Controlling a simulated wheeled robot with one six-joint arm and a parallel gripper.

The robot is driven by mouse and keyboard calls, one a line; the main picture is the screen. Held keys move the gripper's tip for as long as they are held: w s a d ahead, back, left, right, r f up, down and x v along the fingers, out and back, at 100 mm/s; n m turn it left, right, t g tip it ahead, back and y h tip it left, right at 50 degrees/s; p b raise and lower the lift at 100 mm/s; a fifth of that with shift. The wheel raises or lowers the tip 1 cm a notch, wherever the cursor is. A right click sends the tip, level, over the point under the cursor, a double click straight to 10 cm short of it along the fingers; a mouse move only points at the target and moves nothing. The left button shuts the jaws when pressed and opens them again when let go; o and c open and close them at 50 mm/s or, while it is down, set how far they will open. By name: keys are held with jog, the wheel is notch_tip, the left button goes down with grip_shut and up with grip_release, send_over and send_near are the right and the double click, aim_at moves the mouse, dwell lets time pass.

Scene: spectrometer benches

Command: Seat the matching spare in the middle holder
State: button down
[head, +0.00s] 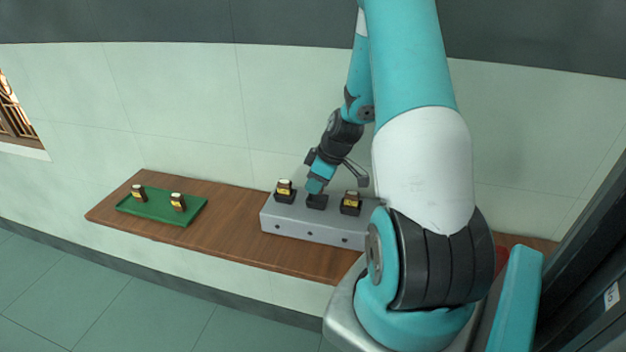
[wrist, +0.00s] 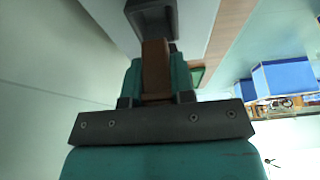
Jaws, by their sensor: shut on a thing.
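A long grey block (head: 300,228) on the wooden bench carries three dark holders. The left holder (head: 285,198) and the right holder (head: 350,210) each have a brown piece with a yellow label and pale top standing in them. My gripper (head: 315,188) points down at the middle holder (head: 317,203). In the wrist view my gripper (wrist: 158,85) is shut on a brown piece (wrist: 156,68), whose far end meets the dark holder (wrist: 150,18). I cannot tell how deep it sits. Its label is hidden.
A green tray (head: 160,213) on the left of the bench (head: 232,222) holds two labelled brown pieces, one left (head: 138,193) and one right (head: 177,201). Bare wood lies between tray and block. My arm hides the block's right end.

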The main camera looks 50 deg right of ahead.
notch_tip(320, 180, down, 3)
jog(key=shift+r+b, duration=0.1)
jog(key=shift+b, duration=0.7)
jog(key=shift+s+a+f, duration=0.1)
jog(key=shift+s+f, duration=0.15)
jog(key=shift+s+a+f+b, duration=0.1)
jog(key=shift+s+f+b, duration=0.15)
jog(key=shift+b, duration=0.2)
jog(key=shift+r+p, duration=0.35)
jog(key=shift+r, duration=0.1)
jog(key=shift+r+p, duration=0.35)
jog(key=shift+r, duration=0.15)
jog(key=shift+w, duration=0.1)
jog(key=shift+w+d+r, duration=0.2)
jog(key=shift+w+d, duration=0.05)
jog(key=shift+w, duration=0.1)
dwell(0.7)
jog(key=shift+f+b, duration=0.45)
